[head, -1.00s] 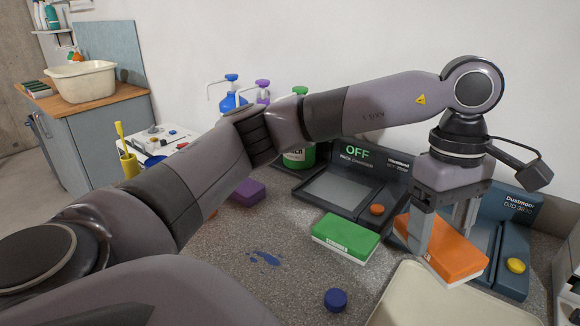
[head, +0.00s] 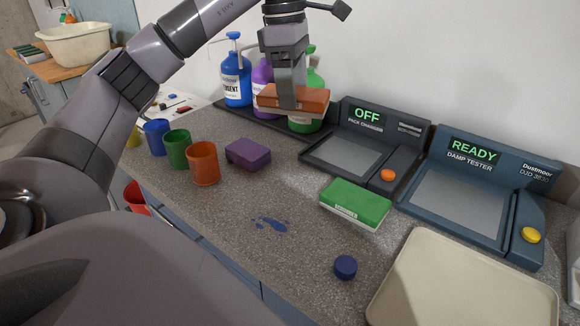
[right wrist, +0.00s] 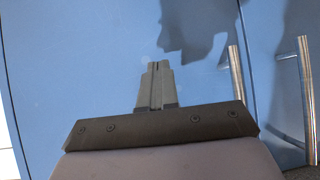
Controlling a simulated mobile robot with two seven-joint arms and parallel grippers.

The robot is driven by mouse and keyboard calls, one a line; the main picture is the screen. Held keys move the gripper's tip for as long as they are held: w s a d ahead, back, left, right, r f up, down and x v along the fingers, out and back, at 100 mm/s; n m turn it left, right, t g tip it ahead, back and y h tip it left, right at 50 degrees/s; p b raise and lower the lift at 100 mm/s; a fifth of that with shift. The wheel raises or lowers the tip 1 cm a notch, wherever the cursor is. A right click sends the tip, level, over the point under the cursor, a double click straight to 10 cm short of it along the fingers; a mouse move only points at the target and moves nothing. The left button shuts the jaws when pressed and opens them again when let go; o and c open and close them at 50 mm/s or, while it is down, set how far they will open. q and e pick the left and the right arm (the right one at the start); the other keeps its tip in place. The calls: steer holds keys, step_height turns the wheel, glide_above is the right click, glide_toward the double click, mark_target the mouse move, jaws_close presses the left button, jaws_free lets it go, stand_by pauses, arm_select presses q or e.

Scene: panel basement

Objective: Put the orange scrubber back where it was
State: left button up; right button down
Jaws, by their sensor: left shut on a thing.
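The orange scrubber (head: 314,101), an orange block with a pale underside, is held up in the air in the head view. My left gripper (head: 287,103) is shut on it, in front of the purple and green pump bottles. The near finger hides part of its side. The damp tester (head: 459,205), reading READY, stands at the right with its pad bare. My right gripper (right wrist: 157,68) shows only in the right wrist view, fingers together and empty, before blue cabinet doors.
A green scrubber (head: 357,202) and a purple sponge (head: 248,153) lie on the speckled counter. The pack charger (head: 345,155) reads OFF. Blue, green and orange cups (head: 204,165) stand at the left. A blue round lid (head: 345,267) lies near the cream tray (head: 540,296).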

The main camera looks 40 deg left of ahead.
arm_select(q)
step_height(320, 180, down, 12)
steer(key=b, duration=0.4)
steer(key=shift+r, duration=0.1)
step_height(320, 180, down, 5)
steer(key=shift+r+b, duration=0.1)
steer(key=shift+b, duration=0.3)
steer(key=o, duration=0.9)
steer(key=shift+o, duration=0.2)
